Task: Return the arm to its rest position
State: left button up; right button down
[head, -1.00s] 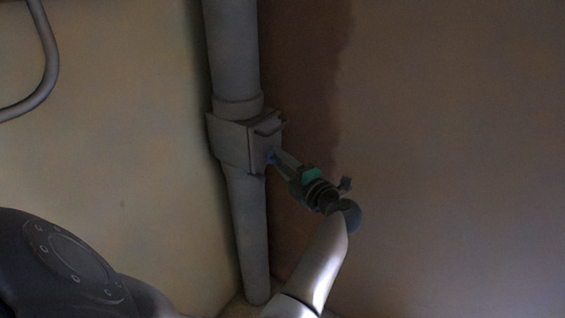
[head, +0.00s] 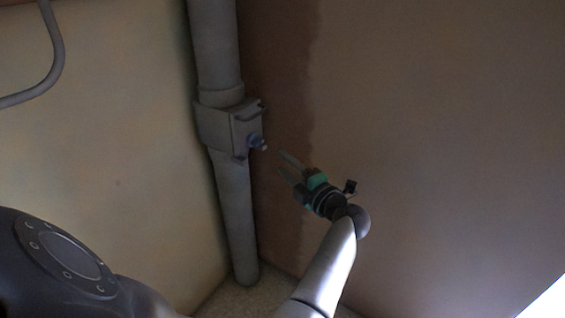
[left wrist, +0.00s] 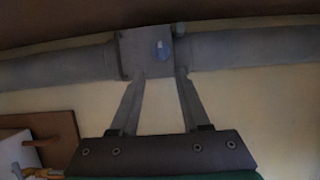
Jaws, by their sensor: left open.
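My left gripper (head: 286,164) is open and empty in the head view, just right of and below a box fitting (head: 222,128) on a grey vertical pipe (head: 234,205). A small blue knob (head: 256,142) sticks out of the fitting's face, apart from the fingertips. In the left wrist view the two fingers of my left gripper (left wrist: 157,78) are spread wide, with the fitting (left wrist: 131,50) and its blue knob (left wrist: 163,50) beyond them. My right gripper does not show in either view.
A bent grey pipe (head: 47,72) runs along the left wall. The brown wall (head: 450,130) on the right is bare, with a darker stain beside the pipe. A brown board (left wrist: 50,128) with white and orange items shows at lower left in the left wrist view.

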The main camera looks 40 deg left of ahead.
pick_arm(q)
jog(key=shift+s+d, duration=0.1)
jog(key=shift+d, duration=0.3)
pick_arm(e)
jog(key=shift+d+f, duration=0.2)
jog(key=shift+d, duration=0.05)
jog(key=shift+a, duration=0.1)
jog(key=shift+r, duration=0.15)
